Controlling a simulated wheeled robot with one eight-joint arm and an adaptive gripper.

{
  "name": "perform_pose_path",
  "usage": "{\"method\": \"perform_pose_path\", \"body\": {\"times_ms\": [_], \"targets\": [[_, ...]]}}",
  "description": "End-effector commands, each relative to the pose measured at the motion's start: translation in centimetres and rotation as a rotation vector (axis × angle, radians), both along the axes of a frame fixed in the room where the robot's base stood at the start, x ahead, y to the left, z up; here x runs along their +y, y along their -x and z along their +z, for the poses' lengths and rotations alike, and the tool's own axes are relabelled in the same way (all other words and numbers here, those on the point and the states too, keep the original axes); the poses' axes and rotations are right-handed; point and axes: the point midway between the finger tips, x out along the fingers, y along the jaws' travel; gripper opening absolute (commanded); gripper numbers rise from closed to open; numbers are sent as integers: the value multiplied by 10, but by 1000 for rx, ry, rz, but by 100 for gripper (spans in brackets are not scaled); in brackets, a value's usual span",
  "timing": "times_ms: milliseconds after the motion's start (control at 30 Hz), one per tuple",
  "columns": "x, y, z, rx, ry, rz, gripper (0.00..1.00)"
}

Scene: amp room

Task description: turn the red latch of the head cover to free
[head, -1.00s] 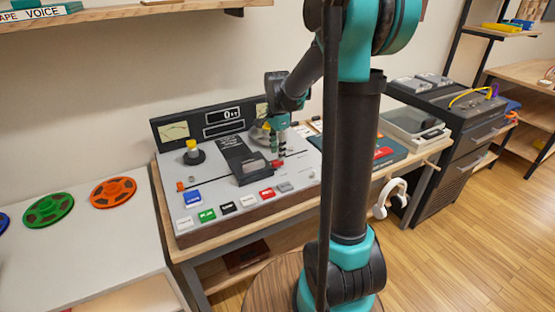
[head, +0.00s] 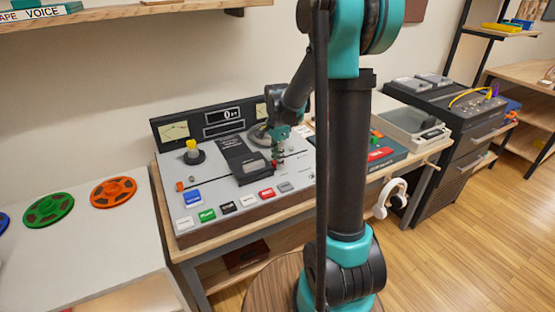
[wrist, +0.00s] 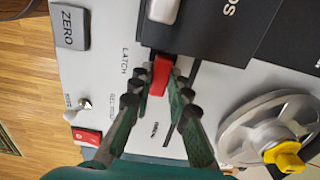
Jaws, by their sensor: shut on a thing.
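The red latch (wrist: 161,76) stands at the edge of the black head cover (wrist: 215,30), beside the printed word LATCH in the wrist view. My gripper (wrist: 164,86) is shut on the latch, with one dark fingertip on each side of it. In the head view my gripper (head: 277,156) points down at the right edge of the black head cover (head: 236,152) on the grey tape machine panel (head: 210,178). The latch is mostly hidden behind the fingers there.
A silver reel hub with a yellow knob (wrist: 284,156) is right of my fingers in the wrist view. A toggle switch (wrist: 84,104), a red button (wrist: 87,136) and a grey ZERO button (wrist: 70,27) are on the left. Coloured buttons line the panel's front.

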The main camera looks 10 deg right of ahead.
Motion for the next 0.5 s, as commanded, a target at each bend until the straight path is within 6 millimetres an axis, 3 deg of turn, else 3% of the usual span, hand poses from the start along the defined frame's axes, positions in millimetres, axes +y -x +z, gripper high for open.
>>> {"method": "perform_pose_path", "body": {"times_ms": [500], "targets": [[0,1,0,0,0,100,0]]}}
